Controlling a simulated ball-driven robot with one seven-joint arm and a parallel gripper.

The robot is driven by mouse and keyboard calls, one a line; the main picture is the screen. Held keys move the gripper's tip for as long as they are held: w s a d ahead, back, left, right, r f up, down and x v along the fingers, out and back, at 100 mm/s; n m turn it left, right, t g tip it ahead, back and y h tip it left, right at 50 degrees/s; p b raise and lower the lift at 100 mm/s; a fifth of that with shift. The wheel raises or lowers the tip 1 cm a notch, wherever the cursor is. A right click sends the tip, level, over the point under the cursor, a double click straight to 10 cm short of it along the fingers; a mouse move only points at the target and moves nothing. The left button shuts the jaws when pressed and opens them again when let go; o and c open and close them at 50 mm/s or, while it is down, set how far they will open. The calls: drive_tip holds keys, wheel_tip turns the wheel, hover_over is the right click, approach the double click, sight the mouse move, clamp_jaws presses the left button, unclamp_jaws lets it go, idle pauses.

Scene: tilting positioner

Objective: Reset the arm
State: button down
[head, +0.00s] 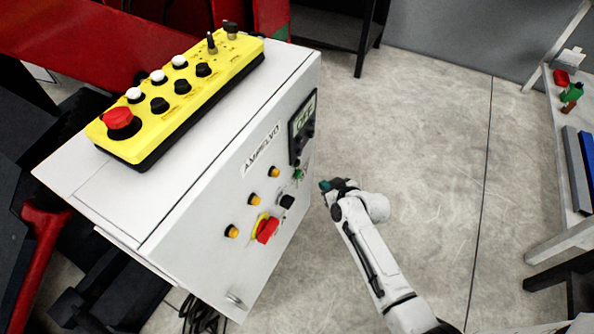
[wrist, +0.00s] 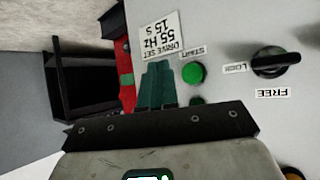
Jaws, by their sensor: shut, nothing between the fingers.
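My gripper (head: 326,186) is at the end of my white arm, just right of the grey control cabinet's front panel (head: 215,225), near the green button (head: 298,174). In the wrist view its teal fingers (wrist: 157,84) are shut together with nothing between them. The green START button (wrist: 193,73) is just right of the fingertips in that view. A black selector knob (wrist: 276,62) lies further right, between LOCK and FREE labels. A DRIVE SET card reading 55 Hz, 15 S (wrist: 162,38) is beyond the fingertips. I cannot tell whether the fingers touch the panel.
A yellow pendant box (head: 185,90) with a red mushroom button (head: 118,118) lies on the cabinet. A bench (head: 575,175) stands at right; open floor (head: 430,150) lies between.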

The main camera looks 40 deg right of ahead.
drive_tip(key=s+a+r+g, duration=0.3)
drive_tip(key=s+a+r, duration=0.1)
drive_tip(key=s, duration=0.4)
drive_tip(key=s+a+r+n+g+y+p, duration=0.1)
drive_tip(key=s+a+r+g, duration=0.2)
drive_tip(key=s+a, duration=0.3)
drive_tip(key=s+a+r+g+p, duration=0.1)
drive_tip(key=s+a+r+g, duration=0.2)
drive_tip(key=s, duration=0.7)
wheel_tip(320, 180, up, 2)
drive_tip(key=shift+a+r+n+g+y, duration=0.2)
drive_tip(key=shift+a+n+g+y, duration=0.15)
drive_tip(key=shift+a, duration=0.7)
